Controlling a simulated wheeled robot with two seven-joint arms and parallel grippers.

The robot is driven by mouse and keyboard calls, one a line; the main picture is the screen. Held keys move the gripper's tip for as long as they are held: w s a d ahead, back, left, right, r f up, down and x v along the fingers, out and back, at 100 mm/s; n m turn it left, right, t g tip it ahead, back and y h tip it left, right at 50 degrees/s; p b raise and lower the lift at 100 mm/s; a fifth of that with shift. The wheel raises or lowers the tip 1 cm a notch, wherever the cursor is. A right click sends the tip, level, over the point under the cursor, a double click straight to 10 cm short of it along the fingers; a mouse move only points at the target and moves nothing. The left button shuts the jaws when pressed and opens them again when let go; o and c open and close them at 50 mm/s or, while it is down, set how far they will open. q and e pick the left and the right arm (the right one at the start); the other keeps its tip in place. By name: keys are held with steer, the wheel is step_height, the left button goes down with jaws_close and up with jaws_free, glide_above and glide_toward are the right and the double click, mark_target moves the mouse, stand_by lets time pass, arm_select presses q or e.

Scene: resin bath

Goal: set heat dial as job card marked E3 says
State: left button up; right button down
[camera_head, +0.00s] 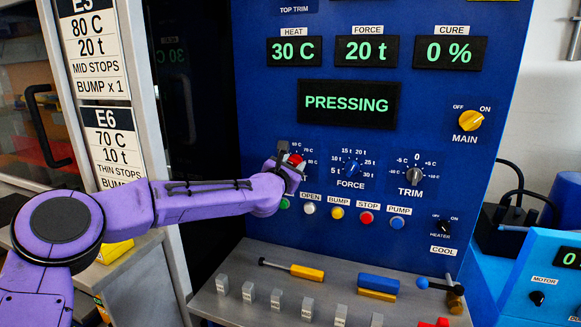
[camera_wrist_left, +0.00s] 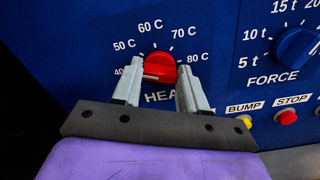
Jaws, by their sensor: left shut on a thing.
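The red heat dial (camera_wrist_left: 163,66) is on the blue panel, with marks around it from 40 C to 80 C. My left gripper (camera_wrist_left: 160,82) is shut on it, one grey finger on each side; a pale line on the dial's lower left lies toward the 40 mark. In the head view my left gripper (camera_head: 291,160) mostly covers the dial. The heat display (camera_head: 295,51) reads 30 C. A job card (camera_head: 93,45) at the top left, its heading partly cut off and looking like E3, reads 80 C, 20 t, mid stops, bump x 1. My right gripper is not in view.
Card E6 (camera_head: 112,140) hangs below. The force dial (camera_head: 351,167) and trim dial (camera_head: 414,174) are right of the heat dial. Several push buttons, including bump (camera_head: 337,212), lie just below. A metal shelf (camera_head: 320,292) with tools and grey blocks juts out underneath.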

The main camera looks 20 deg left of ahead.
arm_select(q)
steer(key=m, duration=0.3)
steer(key=shift+d+m, duration=0.1)
steer(key=shift+m, duration=0.3)
steer(key=m, duration=0.4)
steer(key=shift+d+f+m, duration=0.1)
steer(key=shift+m, duration=0.2)
steer(key=m, duration=0.4)
steer(key=shift+f+m, duration=0.1)
steer(key=shift+m, duration=0.2)
steer(key=m+p, duration=0.1)
steer(key=m, duration=0.3)
steer(key=shift+f, duration=0.15)
steer(key=m, duration=0.4)
steer(key=shift+f, duration=0.1)
steer(key=shift+a+f+m+p, duration=0.1)
steer(key=shift+f+m+p, duration=0.05)
steer(key=shift+m, duration=2.5)
steer(key=shift+a+f+m+p, duration=0.1)
steer(key=shift+f+m+p, duration=0.05)
steer(key=shift+m, duration=2.5)
